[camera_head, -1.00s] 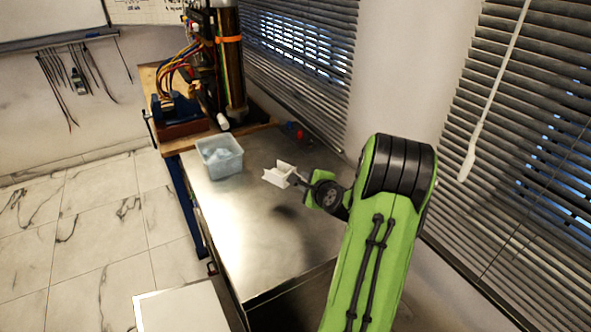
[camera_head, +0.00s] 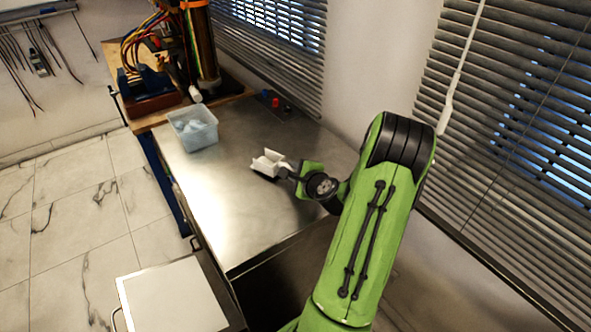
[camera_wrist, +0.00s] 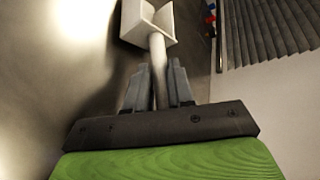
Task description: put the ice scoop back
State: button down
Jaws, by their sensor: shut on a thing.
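The ice scoop (camera_head: 268,162) is white, with a square open scoop end and a thin handle. In the wrist view its scoop end (camera_wrist: 150,22) points away from me, and its handle runs back between the fingers. My gripper (camera_wrist: 158,88) is shut on the handle. In the head view my gripper (camera_head: 287,172) is over the steel counter, with the scoop pointing left; I cannot tell its exact height above the surface. A translucent pale-blue bin (camera_head: 180,133) with whitish pieces in it stands on the counter, left of and beyond the scoop.
The steel counter (camera_head: 215,200) is bare between the bin and its front edge. Behind the bin stand a wired rig (camera_head: 205,50) and a blue vise (camera_head: 140,80) on a wooden board. A white-topped cabinet (camera_head: 175,300) is in front. Blinds and wall bound the right.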

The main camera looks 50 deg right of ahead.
jog(key=shift+f+b, duration=0.55)
jog(key=shift+f, duration=0.05)
dwell(0.3)
jog(key=c, duration=0.9)
grip_release()
jog(key=b+v, duration=0.3)
jog(key=v, duration=0.8)
jog(key=shift+s, duration=0.5)
jog(key=shift+s+a+b, duration=0.3)
jog(key=shift+b, duration=0.3)
jog(key=shift+r+b+v, duration=0.25)
jog(key=shift+b+v, duration=0.25)
jog(key=shift+v, duration=1.1)
jog(key=shift+w, duration=0.15)
